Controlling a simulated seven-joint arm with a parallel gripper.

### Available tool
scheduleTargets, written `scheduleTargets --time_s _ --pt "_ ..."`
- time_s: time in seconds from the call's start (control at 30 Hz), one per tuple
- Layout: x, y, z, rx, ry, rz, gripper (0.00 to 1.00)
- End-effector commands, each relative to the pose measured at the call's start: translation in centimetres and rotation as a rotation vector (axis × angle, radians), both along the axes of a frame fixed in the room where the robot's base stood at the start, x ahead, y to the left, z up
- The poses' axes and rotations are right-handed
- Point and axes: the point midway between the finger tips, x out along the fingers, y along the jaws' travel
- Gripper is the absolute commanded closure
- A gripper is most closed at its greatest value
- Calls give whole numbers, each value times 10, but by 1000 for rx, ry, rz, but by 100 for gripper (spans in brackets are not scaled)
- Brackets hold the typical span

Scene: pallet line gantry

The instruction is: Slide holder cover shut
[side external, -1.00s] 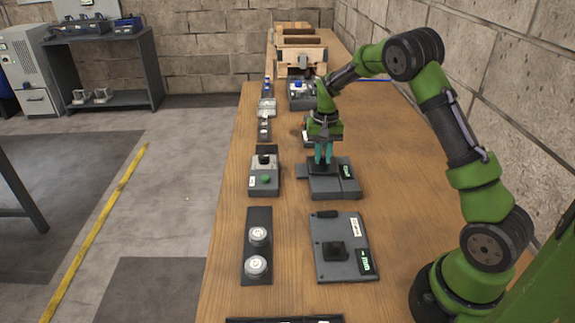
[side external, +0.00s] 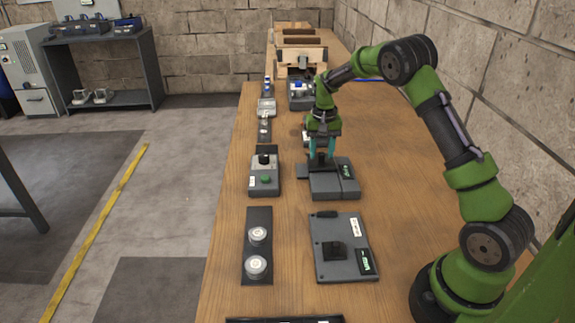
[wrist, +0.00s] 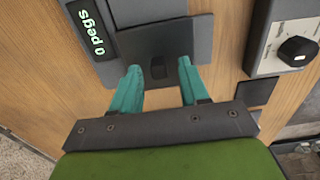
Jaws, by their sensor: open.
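The holder (side external: 335,186) is a grey box on the wooden bench, and it also shows in the wrist view (wrist: 143,10). A strip on it reads "0 pegs" in the wrist view. Its cover (wrist: 190,38) is a flat dark plate with a small dark knob (wrist: 158,69), and it sticks out past the holder body on the right in the wrist view. My gripper (wrist: 159,72) is open, with one teal finger on each side of the knob and a gap on both sides. In the side view my gripper (side external: 322,157) is low over the holder, fingers pointing down.
A grey box with a black knob and green button (side external: 264,178) stands left of the holder. A plate with a black block (side external: 345,246) lies nearer the camera. A dark strip with two round pieces (side external: 258,249) is at left. Bare bench lies right of the holder.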

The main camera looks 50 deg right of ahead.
Motion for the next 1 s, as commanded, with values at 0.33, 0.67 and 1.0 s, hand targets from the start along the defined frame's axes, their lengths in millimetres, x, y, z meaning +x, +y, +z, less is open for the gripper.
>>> scheduleTargets --time_s 0.33,0.67,1.0 --pt "1 0 54 -2 -5 1 55" --pt "1 0 132 -3 -4 0 55" --pt "0 0 168 -1 -1 0 55"
